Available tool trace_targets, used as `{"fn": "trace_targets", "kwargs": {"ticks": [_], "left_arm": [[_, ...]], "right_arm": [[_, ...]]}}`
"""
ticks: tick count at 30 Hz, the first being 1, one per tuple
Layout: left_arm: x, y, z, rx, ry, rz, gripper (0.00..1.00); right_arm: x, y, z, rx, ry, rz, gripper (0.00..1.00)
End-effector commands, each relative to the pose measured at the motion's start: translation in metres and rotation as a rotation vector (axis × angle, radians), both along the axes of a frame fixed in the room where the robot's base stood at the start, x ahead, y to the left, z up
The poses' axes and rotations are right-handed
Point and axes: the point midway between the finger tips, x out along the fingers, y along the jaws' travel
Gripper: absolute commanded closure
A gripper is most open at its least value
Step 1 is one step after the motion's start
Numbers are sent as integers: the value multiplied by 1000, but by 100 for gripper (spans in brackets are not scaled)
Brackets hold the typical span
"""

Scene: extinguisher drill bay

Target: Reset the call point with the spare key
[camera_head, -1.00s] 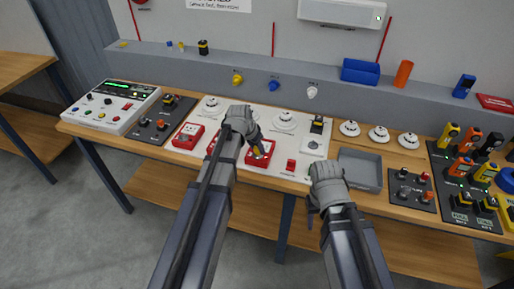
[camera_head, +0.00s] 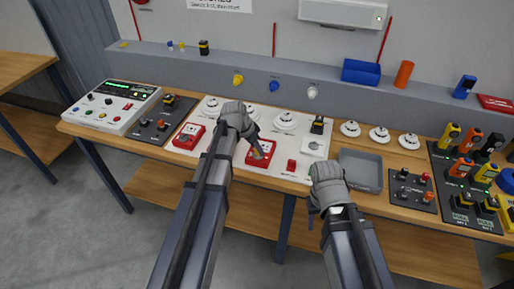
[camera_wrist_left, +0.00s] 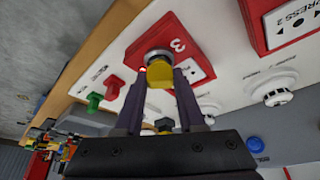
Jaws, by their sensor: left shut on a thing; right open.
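My left gripper (camera_head: 257,143) is shut on a yellow-headed key (camera_wrist_left: 160,73) at the red call point marked 3 (camera_head: 268,163). In the left wrist view, the fingers (camera_wrist_left: 160,100) grip the yellow head directly over a round silver lock in the red face of this call point (camera_wrist_left: 178,28). I cannot tell how deep the key sits or its turn. A further red call point (camera_head: 188,136) stands left. My right gripper (camera_head: 311,214) is open and empty at the bench's front edge.
White detectors (camera_head: 285,120) stand on the panel behind. A grey tray (camera_head: 361,170) lies right of my right gripper, with a dark switch box (camera_head: 411,190) beyond. Yellow (camera_head: 238,78), blue (camera_head: 273,85) and white items hang on the ledge face.

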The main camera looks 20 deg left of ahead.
Motion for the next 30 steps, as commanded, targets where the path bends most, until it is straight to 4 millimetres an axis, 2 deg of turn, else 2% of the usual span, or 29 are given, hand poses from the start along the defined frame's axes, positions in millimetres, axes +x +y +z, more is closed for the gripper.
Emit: {"fn": "trace_targets", "kwargs": {"ticks": [6,15,22,30], "left_arm": [[2,1,0,-2,2,-160,100],[1,1,0,-1,1,-187,100],[3,2,0,-1,2,-358,100],[2,2,0,0,1,-382,100]], "right_arm": [[0,0,0,0,0,0,50],[0,0,0,0,0,0,50],[0,0,0,0,0,0,50],[0,0,0,0,0,0,50]]}}
